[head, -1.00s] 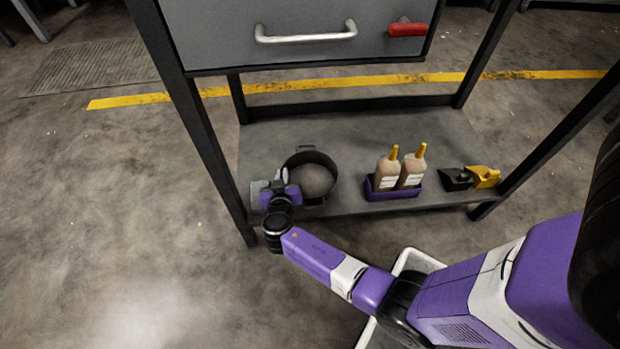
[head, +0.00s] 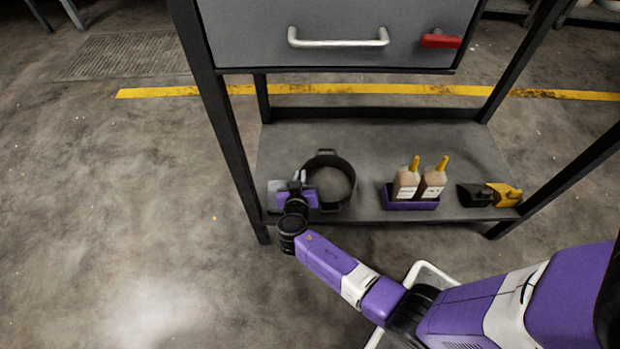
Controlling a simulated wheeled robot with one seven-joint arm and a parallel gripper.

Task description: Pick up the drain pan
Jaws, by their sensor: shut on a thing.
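The drain pan (head: 340,170) is a round, dark, open pan with a small handle at its far side. It sits on the lower shelf, left of the middle, and looks level. My gripper (head: 299,179) reaches in from the front and is shut at the pan's left rim. The fingertips are small here, and the exact grip on the rim is hard to see. My wrist hides part of the pan's near left side.
A black and yellow item (head: 503,195) lies farther right. The grey lower shelf (head: 400,146) has bare room behind them. A drawer cabinet (head: 340,22) hangs above; dark legs flank the shelf.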

